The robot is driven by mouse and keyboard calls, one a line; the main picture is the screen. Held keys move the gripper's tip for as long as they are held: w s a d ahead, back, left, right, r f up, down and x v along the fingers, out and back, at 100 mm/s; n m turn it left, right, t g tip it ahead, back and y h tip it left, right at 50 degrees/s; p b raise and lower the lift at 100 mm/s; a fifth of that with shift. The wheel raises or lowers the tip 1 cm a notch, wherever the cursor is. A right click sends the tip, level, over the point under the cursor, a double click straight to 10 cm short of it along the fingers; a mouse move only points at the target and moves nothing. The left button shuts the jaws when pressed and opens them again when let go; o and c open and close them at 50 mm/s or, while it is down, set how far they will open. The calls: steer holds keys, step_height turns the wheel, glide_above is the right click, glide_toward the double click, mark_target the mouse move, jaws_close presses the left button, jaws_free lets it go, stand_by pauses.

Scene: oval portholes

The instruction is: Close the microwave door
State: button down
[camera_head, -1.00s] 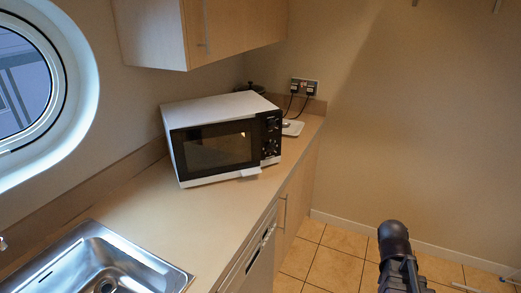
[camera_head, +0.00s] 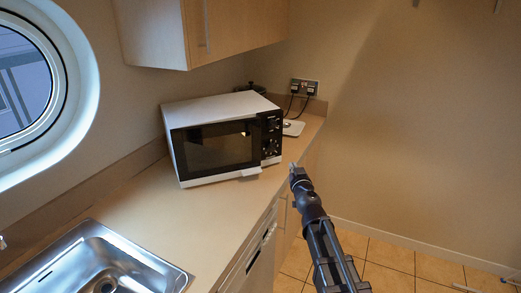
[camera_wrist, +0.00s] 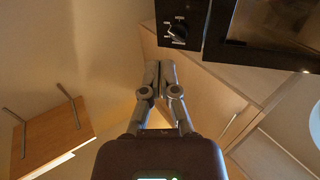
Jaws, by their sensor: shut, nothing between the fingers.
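The white microwave (camera_head: 221,107) with a black front stands on the counter, its control panel at the right of its door. The microwave door (camera_head: 213,147) looks flush or nearly flush with the front, and its window is dark. A small white handle piece sticks out at its lower right corner. In the wrist view the door (camera_wrist: 268,45) and the knob panel (camera_wrist: 182,22) show at the top. My gripper (camera_head: 293,168) is shut and empty, just right of the microwave near the counter's front edge, apart from the door. Its fingers (camera_wrist: 160,75) are together in the wrist view.
The counter (camera_head: 160,225) is bare between the microwave and the steel sink (camera_head: 118,262). A wall cabinet (camera_head: 230,35) hangs above. Sockets with plugs (camera_head: 304,87) and a white plate-like object (camera_head: 293,127) are behind at the right. The tiled floor at the right is open.

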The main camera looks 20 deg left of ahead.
mark_target(258, 145)
steer(key=s+a+n+g+y, duration=0.2)
steer(key=a+y, duration=0.1)
steer(key=a, duration=0.3)
steer(key=shift+s+a+n, duration=0.3)
steer(key=shift+f, duration=0.1)
steer(key=x, duration=1.4)
steer(key=shift+f, duration=0.1)
